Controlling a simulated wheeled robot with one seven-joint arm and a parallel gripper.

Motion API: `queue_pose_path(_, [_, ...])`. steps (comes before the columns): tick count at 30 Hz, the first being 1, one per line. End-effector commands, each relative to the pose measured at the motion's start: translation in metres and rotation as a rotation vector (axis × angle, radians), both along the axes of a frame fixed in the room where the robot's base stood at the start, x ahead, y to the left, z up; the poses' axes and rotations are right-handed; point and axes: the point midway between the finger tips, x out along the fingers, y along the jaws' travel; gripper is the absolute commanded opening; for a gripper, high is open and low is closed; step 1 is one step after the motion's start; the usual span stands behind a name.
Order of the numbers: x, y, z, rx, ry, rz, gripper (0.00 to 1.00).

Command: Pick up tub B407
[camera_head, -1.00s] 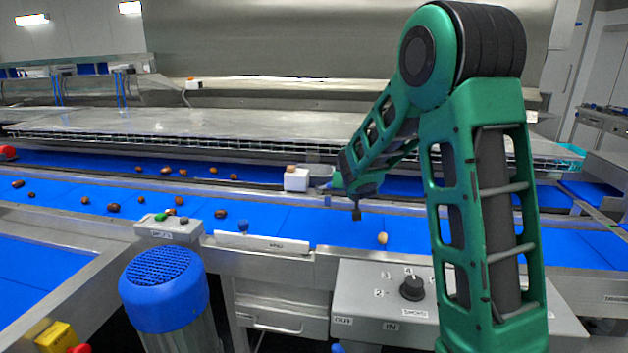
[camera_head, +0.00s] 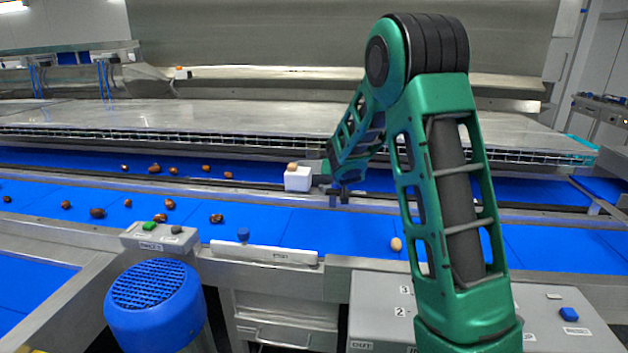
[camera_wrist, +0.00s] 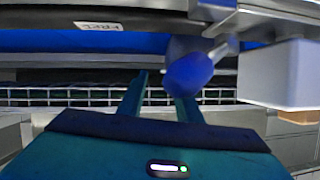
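No label reading B407 is legible in either view, so I cannot tell for sure which thing is tub B407. A white box-like thing (camera_head: 298,180) with a small brownish thing (camera_head: 292,166) on it stands beyond the near blue belt in the head view. It also shows at the right of the wrist view (camera_wrist: 283,75), which looks upside down. My gripper (camera_head: 340,196) is just right of it, apart from it. In the wrist view its two fingers (camera_wrist: 160,92) stand apart with nothing seen between them. A blue knob on a pale lever (camera_wrist: 190,74) overlaps the right finger.
The near blue belt (camera_head: 330,232) carries several brown dates and one pale one (camera_head: 396,244). A blue-capped motor (camera_head: 155,300) and a grey control box (camera_head: 375,300) stand in front. A steel deck with a wire-grid edge (camera_head: 200,120) lies behind the belts.

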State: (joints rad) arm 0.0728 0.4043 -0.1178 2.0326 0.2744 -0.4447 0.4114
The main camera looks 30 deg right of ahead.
Motion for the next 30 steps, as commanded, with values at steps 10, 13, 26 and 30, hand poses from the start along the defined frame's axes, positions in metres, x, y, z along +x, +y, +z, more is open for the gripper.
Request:
queue_pose_path(10, [0.028,-0.008,-0.014,0.0,0.001,-0.002,0.32])
queue_pose_path(13, [0.039,-0.013,-0.019,0.0,0.001,-0.002,0.32])
queue_pose_path(26, [0.049,-0.018,-0.023,0.0,0.0,-0.001,0.25])
queue_pose_path(30, [0.049,-0.018,-0.023,0.0,0.0,-0.001,0.0])
